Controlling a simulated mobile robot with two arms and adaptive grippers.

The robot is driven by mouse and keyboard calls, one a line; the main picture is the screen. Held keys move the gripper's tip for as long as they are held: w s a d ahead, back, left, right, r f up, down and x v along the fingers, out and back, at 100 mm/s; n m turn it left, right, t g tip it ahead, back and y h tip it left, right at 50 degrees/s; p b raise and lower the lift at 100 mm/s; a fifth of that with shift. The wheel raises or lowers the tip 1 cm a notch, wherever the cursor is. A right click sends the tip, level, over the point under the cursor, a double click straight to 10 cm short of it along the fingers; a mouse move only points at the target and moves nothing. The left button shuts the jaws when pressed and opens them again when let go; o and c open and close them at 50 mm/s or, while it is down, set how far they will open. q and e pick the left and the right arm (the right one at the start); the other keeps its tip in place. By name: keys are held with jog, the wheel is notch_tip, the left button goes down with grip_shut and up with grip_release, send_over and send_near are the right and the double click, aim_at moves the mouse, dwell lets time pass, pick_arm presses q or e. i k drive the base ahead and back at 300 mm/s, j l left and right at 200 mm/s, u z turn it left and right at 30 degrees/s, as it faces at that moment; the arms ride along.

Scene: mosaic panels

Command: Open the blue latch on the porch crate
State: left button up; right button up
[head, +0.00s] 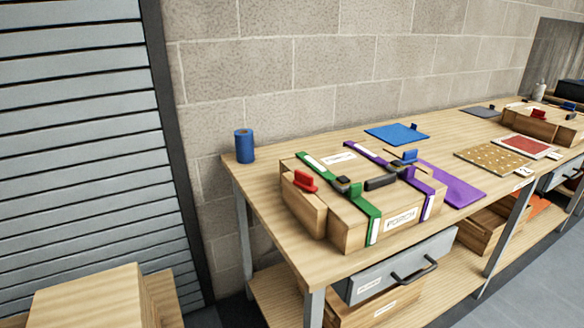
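The porch crate (345,233) is a closed wooden box on the workbench, with a white label on its front that seems to read PORCH. A green strap (368,207) and a purple strap (425,190) run over it, with a dark handle (381,183) between them. The blue latch (410,156) sits at the crate's far right side, partly hidden behind the top and strap; whether it is fastened is too small to tell. A red latch (304,181) is on the left side. Neither of my grippers is in view.
On the workbench (270,205) are a blue roll (244,145), a blue mat (397,134), a purple sheet (455,187) close right of the crate, and mosaic panels (497,160). A grey drawer (370,287) is below. Another crate (533,126) stands farther right.

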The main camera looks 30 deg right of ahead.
aim_at(409, 157)
jog(key=z, duration=1.15)
